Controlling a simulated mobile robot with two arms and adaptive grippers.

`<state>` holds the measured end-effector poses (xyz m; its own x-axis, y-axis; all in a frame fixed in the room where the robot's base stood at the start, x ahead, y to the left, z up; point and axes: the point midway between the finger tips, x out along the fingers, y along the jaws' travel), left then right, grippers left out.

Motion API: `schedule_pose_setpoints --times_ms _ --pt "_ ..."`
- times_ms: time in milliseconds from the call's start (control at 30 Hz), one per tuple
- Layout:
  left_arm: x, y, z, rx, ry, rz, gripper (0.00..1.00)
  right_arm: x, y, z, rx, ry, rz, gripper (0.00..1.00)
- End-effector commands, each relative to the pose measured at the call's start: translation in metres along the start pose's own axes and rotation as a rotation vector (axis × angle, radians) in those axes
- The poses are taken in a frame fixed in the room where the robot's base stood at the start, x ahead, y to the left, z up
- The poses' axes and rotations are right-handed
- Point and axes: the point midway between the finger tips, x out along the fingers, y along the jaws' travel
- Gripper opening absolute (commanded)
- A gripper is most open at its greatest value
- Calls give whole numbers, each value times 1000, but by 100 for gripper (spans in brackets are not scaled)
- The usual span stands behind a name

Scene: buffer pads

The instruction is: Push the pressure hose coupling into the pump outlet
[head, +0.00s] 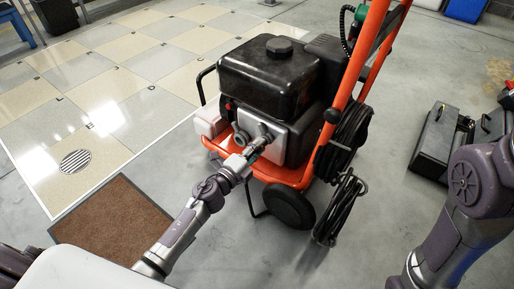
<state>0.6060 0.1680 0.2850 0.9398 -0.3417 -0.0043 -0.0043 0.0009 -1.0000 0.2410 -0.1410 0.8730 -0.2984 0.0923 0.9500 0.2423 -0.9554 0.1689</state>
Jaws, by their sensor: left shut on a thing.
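The pressure washer (270,75) stands on the floor at the middle, with a black engine and tank and an orange frame (365,60). Its grey pump block (280,135) faces me on the near side. My left arm reaches up from the bottom, and my left gripper (256,147) is at the pump, shut on a small part that I take for the hose coupling. The gripper hides most of that part. I cannot tell whether it is inside the outlet or only against it. My right arm shows at the right edge, but its gripper is out of view.
A black hose (343,150) hangs coiled on the orange frame, beside a black wheel (289,205). A brown mat (145,226) lies at lower left. Dark toolboxes (434,143) stand at right.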

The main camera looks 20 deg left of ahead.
Motion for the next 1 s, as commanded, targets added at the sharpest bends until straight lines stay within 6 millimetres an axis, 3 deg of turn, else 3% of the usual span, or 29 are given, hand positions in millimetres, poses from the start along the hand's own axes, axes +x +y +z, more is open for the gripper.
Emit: schedule_pose_setpoints --times_ms 333,367,533,833,1000 --pt "3 -1 0 0 0 -1 0 0 0 0 0 -2 -1 40" --pt "3 -1 0 0 0 -1 29 0 0 0 0 -2 -1 40" --pt "3 0 0 0 0 -1 57 0 0 1 0 -2 -1 40" --pt "2 0 0 -1 0 0 57 0 0 0 -1 -1 -4 40" --pt "-14 2 0 -1 -1 2 57 0 0 0 -1 -1 -3 40"
